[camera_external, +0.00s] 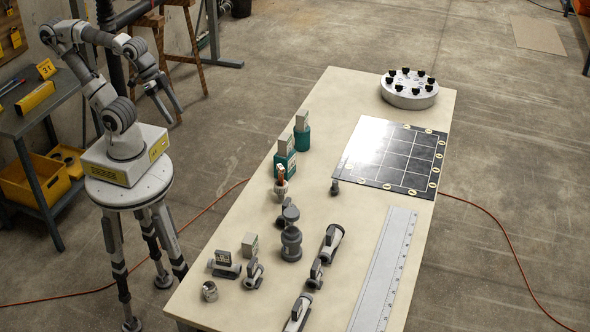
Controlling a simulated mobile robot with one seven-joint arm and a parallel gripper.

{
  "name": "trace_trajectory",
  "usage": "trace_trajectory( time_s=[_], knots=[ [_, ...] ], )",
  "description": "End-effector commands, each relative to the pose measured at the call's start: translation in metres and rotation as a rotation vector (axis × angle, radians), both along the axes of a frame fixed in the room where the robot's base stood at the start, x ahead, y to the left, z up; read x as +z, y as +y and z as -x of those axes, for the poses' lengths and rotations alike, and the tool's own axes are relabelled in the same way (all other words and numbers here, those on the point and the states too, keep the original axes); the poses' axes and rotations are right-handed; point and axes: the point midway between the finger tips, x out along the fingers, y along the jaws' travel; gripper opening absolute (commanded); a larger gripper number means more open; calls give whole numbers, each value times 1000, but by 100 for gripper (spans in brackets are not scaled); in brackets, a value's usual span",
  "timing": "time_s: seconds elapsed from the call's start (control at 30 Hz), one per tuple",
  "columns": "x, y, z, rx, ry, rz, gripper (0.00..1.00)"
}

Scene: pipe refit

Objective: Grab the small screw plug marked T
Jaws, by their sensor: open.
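My gripper (176,116) is open and empty, high at the left of the picture, clear of the table and well away from everything on it. No mark T can be read at this size, so I cannot tell for sure which part is the screw plug. A small dark grey plug-like piece (335,187) stands alone on the table, just left of the black grid board's lower left corner. A small metallic ring-shaped piece (209,291) sits near the table's left edge at the front.
On the pale table (345,98) stand several grey valve-like fittings (291,243), teal holders (302,135), a black grid board (372,150), a round grey carousel (408,92) and a long ruler (385,270). The table's far left part is bare.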

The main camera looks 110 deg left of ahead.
Motion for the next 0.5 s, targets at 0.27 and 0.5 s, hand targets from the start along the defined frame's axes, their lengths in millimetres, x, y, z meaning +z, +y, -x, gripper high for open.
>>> trace_trajectory(
  time_s=[0.27, 0.5],
  knots=[
    [4, 0, 0, 0, -2, 0, 62],
    [55, 2, -5, -16, 1, -15, 62]
  ],
)
